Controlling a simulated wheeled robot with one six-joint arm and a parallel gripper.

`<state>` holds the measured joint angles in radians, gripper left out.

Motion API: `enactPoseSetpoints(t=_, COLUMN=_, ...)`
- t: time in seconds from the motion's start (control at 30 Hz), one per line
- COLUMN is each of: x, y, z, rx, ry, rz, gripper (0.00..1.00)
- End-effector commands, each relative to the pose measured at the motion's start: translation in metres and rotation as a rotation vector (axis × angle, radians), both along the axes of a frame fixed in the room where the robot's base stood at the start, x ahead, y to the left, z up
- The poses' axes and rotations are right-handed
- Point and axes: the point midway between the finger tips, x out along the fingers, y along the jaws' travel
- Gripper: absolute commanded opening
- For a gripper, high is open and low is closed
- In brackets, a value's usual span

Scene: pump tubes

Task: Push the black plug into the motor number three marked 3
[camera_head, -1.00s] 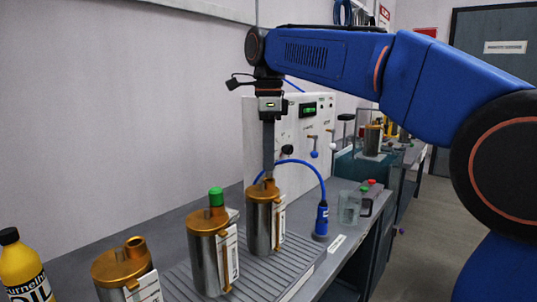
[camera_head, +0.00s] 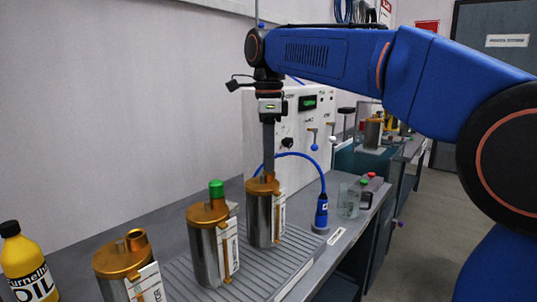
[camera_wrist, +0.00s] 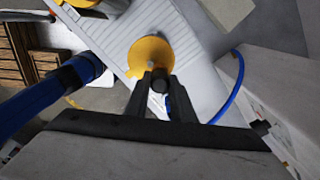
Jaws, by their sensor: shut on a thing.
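Three steel motors with golden lids stand in a row: a right one (camera_head: 259,222), a middle one (camera_head: 205,258) with a green plug (camera_head: 216,188) in its top, and a front-left one (camera_head: 118,270) with an open golden neck. Their number marks are too small to read. My gripper (camera_head: 268,172) points down at the lid of the right motor. In the wrist view, my gripper (camera_wrist: 160,84) is shut on a black plug (camera_wrist: 160,86), directly over a round golden lid (camera_wrist: 148,52). Whether the plug is inside the opening cannot be told; the fingers hide it.
A ribbed grey mat (camera_head: 181,279) lies under the motors. A blue hose (camera_head: 313,164) arches beside the right motor to a blue fitting (camera_head: 321,212). A white panel (camera_head: 314,126) stands behind. A yellow oil bottle (camera_head: 22,262) stands at far left.

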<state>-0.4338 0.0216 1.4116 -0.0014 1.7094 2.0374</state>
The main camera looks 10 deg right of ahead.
Motion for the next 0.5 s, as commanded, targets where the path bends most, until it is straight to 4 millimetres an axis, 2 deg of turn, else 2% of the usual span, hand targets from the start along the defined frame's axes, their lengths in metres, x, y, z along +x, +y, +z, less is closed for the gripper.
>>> enactPoseSetpoints(t=0.33, x=0.0000, y=0.0000, z=-0.0073, rx=0.000, ry=0.000, rz=0.000, gripper=0.00)
enactPoseSetpoints(t=0.37, x=0.0001, y=0.0001, z=-0.0070, rx=0.000, ry=0.000, rz=0.000, gripper=0.29)
enactPoseSetpoints(t=0.4, x=0.0001, y=0.0001, z=-0.0069, rx=0.000, ry=0.000, rz=0.000, gripper=0.39)
enactPoseSetpoints(t=0.43, x=0.0001, y=0.0001, z=-0.0069, rx=0.000, ry=0.000, rz=0.000, gripper=0.44)
enactPoseSetpoints(t=0.5, x=0.0001, y=0.0001, z=-0.0069, rx=0.000, ry=0.000, rz=0.000, gripper=0.44)
